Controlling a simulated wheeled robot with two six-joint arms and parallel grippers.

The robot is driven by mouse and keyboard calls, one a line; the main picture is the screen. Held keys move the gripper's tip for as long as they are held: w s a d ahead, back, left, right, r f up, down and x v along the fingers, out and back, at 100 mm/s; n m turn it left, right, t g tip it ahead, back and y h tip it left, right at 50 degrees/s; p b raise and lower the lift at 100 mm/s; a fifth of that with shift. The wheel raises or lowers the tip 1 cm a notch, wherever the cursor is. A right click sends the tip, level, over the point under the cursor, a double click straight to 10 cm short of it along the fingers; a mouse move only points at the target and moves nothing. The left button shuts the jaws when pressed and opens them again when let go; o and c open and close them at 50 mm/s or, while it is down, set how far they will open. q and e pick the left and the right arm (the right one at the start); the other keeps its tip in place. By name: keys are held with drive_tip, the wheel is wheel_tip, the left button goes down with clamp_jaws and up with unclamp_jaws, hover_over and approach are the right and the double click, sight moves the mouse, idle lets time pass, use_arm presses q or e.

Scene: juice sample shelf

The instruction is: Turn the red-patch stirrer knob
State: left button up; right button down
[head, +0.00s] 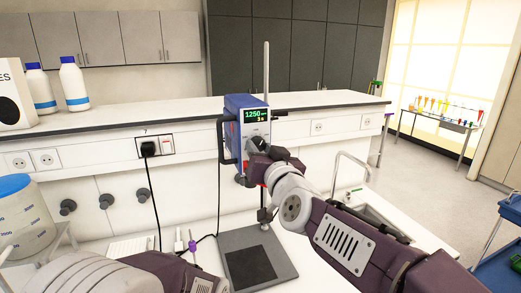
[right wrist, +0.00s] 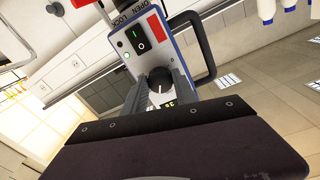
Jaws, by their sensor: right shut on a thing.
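The overhead stirrer (head: 247,115) is a blue and grey box on an upright rod above a dark base plate, its display showing 1250 and 3 s. In the right wrist view, a red patch (right wrist: 157,27) marks its face near a switch with a green mark. Its dark round knob (right wrist: 160,83) with a white line sits between the two fingers of my right gripper (right wrist: 161,92), which is shut on it. In the head view my right gripper (head: 257,150) covers most of the knob. My left arm shows at the bottom; its gripper is out of view.
A dark handle loop (right wrist: 200,50) stands beside the stirrer's face. The dark base plate (head: 245,265) lies below. White bottles (head: 73,85) stand on the shelf at left. A plugged cable (head: 150,185) hangs down the panel. A sink (head: 375,205) is at right.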

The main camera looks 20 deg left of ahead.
idle(0.3)
drive_tip(key=c, duration=1)
unclamp_jaws()
drive_tip(key=shift+o, duration=0.2)
drive_tip(key=shift+s, duration=0.1)
drive_tip(key=b+v, duration=0.1)
drive_tip(key=v, duration=0.8)
drive_tip(key=shift+d, duration=0.2)
